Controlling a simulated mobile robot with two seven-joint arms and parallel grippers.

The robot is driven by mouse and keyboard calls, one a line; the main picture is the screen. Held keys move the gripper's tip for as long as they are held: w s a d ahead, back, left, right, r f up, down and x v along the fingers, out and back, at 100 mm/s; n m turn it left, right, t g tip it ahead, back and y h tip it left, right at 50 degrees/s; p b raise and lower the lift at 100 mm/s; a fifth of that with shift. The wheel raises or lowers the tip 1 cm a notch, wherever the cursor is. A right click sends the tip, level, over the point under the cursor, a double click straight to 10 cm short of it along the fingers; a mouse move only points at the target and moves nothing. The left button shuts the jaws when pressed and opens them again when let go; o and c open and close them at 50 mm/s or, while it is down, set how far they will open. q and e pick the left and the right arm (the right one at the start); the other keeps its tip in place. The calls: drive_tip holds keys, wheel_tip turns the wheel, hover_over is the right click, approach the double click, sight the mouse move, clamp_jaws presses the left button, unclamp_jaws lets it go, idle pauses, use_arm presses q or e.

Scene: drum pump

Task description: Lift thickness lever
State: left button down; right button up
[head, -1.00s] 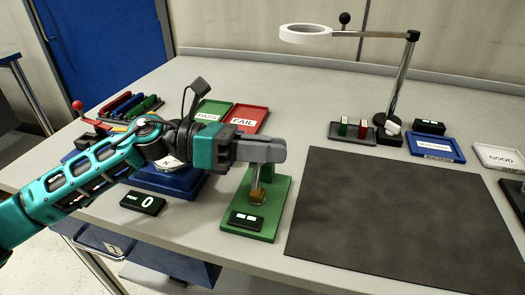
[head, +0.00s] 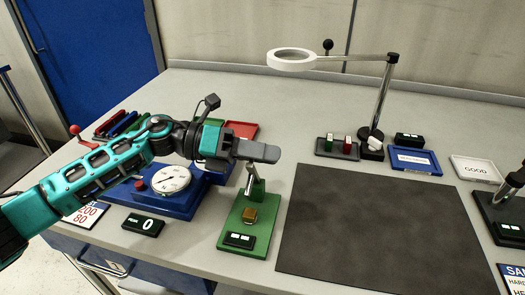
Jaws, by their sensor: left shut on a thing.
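The green thickness gauge (head: 236,211) stands on the table at the centre front. A small brass-coloured block (head: 250,214) sits on its base, with a display (head: 240,239) at the front. A slim metal lever (head: 249,182) rises at a tilt from the gauge to my left gripper. My left gripper (head: 262,152) is above the gauge, its grey fingers shut on the lever. The lever's top end is hidden by the fingers. My right gripper is not in view.
A blue device with a round dial (head: 172,178) and a readout showing 0 (head: 143,225) stand left of the gauge. A dark mat (head: 385,225) lies to the right, bare. A magnifier lamp (head: 292,59) stands behind. Red and blue trays lie farther back.

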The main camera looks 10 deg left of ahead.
use_arm(q)
drive_tip(key=c, duration=0.9)
unclamp_jaws()
drive_tip(key=s+a+r+b, duration=0.1)
drive_tip(key=a, duration=1.1)
drive_tip(key=shift+a+r+b, duration=0.35)
drive_tip(key=shift+r+b, duration=0.05)
drive_tip(key=shift+s, duration=0.1)
